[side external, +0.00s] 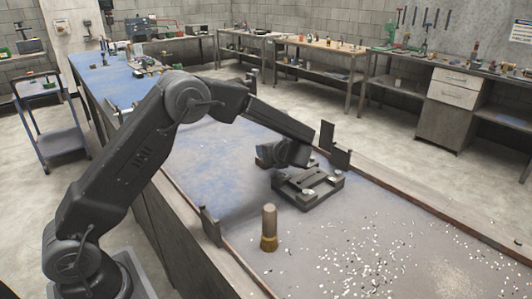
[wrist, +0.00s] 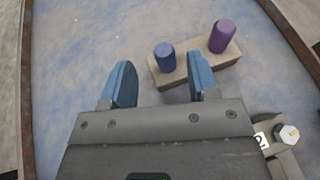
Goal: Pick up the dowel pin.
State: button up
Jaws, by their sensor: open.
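In the wrist view, a short blue pin (wrist: 165,57) and a longer purple pin (wrist: 222,37) stand in a light wooden block (wrist: 187,76). I cannot tell for sure which one is the dowel pin. My gripper (wrist: 160,66) is open, with its blue fingers apart and nothing held. The blue pin shows between and beyond the fingertips; the right finger overlaps part of the block. In the side view, the end of my arm is low over the table by a dark fixture plate (side external: 318,194), and the pins cannot be made out there.
A brown cylinder with a brass-coloured base (side external: 269,228) stands upright on the table nearer the side camera. A clamp with a bolt (wrist: 287,134) is at the wrist view's right. Small chips (side external: 385,260) litter the table's right part. Raised rims edge the table.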

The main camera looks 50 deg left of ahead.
jog(key=shift+x, duration=2.9)
jog(key=shift+w+d+f, duration=0.1)
jog(key=shift+w+f, duration=0.05)
jog(key=shift+w, duration=0.05)
jog(key=shift+c, duration=0.3)
grip_shut()
